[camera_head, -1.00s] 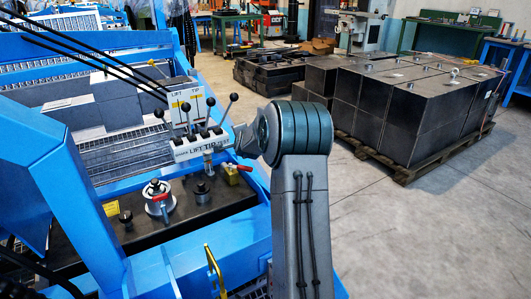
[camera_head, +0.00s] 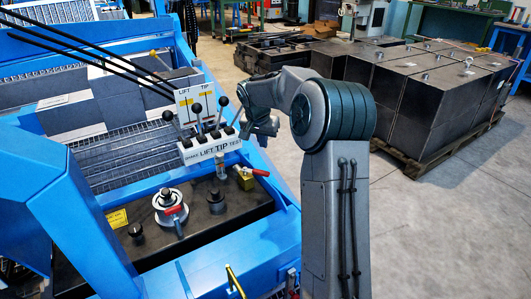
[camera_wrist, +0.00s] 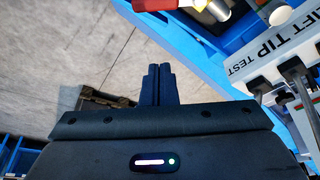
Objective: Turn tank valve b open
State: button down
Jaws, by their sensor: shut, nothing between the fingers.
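A brass valve (camera_head: 246,182) with a red lever (camera_head: 260,172) stands at the right end of the dark tank top. The lever points to the right in the head view. The red lever (camera_wrist: 155,4) and part of the brass body (camera_wrist: 219,10) also show at the top edge of the wrist view. A round silver fitting (camera_head: 168,200) with a red handle stands further left on the tank. No letter marking valve b is readable. My gripper (camera_wrist: 159,82) is shut and empty, apart from the lever.
A lever bank (camera_head: 214,150) marked LIFT, TIP and TEST, with several black-knobbed levers, stands close beside my gripper. The blue frame (camera_head: 287,222) borders the tank. Dark blocks on a pallet (camera_head: 425,100) stand at the right. The floor between is clear.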

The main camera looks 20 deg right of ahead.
aim_at(262, 171)
notch_tip(262, 171, down, 9)
jog(key=b, duration=0.4)
jog(key=shift+s+a, duration=0.15)
jog(key=shift+s, duration=0.3)
jog(key=shift+s+a+m+b, duration=0.25)
jog(key=shift+s+m+b, duration=0.05)
jog(key=shift+m+b, duration=0.35)
jog(key=shift+s+a+m+g+h+b, duration=0.2)
jog(key=shift+s+a+m, duration=0.05)
jog(key=shift+m, duration=0.4)
jog(key=shift+s+a+m+g+h+b, duration=0.15)
jog(key=shift+s+a+m+g+h, duration=0.1)
jog(key=shift+m, duration=0.35)
jog(key=shift+s+a+m+g+h+p, duration=0.15)
jog(key=shift+s+a+m+g, duration=0.25)
jog(key=shift+m, duration=0.65)
jog(key=shift+s+a+m+g+h+p, duration=0.15)
jog(key=shift+s+a+m+g, duration=0.15)
jog(key=shift+m, duration=0.75)
